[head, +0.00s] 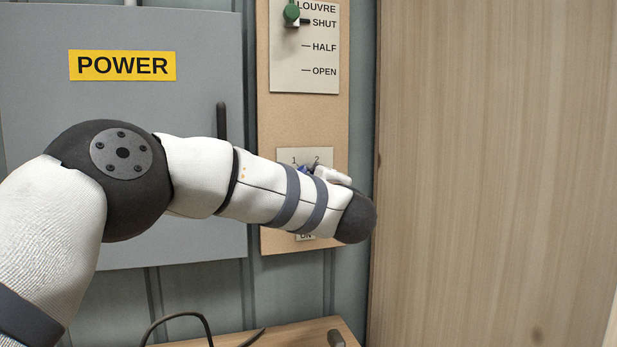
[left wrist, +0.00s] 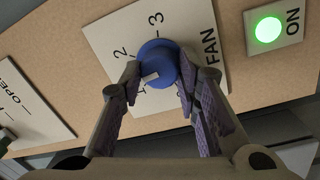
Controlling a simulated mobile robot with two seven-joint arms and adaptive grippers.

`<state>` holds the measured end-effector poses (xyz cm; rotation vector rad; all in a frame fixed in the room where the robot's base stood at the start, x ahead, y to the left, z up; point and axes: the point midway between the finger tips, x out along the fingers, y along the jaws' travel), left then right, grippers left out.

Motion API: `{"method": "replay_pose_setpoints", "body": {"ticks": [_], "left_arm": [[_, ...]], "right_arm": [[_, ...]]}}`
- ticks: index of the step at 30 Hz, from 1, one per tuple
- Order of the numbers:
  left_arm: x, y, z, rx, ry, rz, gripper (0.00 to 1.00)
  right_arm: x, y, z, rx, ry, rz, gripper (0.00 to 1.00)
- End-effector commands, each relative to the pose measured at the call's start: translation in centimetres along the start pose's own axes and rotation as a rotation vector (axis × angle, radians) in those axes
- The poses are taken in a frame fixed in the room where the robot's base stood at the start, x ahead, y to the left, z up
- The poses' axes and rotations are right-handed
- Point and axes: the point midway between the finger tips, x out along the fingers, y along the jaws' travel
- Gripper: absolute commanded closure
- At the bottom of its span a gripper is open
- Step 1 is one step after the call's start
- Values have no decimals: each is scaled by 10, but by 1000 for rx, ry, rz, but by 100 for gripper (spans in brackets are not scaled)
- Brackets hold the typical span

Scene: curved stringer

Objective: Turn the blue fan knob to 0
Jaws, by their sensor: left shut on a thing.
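The blue fan knob (left wrist: 160,58) sits on a white plate (left wrist: 104,32) marked FAN, with 1, 2 and 3 visible around it. My left gripper (left wrist: 157,72) has its fingers on both sides of the knob and is shut on it. The knob's white pointer mark faces the lower left in the left wrist view, toward the 1. The 0 mark is hidden. In the head view my left arm covers most of the plate; only a sliver of the blue knob (head: 305,169) shows. My right gripper is in neither view.
A lit green lamp (left wrist: 268,30) labelled ON is beside the fan plate. Above on the same board is a louvre plate (head: 300,80) with a green knob (head: 291,13) near SHUT. A grey POWER cabinet (head: 60,110) stands left, a wooden panel (head: 490,160) right.

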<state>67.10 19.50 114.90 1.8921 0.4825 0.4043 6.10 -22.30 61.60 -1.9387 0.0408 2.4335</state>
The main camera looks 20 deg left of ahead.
Motion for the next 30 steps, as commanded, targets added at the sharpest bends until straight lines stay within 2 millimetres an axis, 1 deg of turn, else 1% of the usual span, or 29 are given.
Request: {"method": "replay_pose_setpoints", "body": {"ticks": [1,12,30], "left_arm": [[0,2,-1,-43,4,4,98],[0,0,0,-394,28,16,98],[0,0,2,-962,67,38,98]], "right_arm": [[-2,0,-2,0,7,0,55],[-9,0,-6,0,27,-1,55],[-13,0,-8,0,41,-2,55]]}}
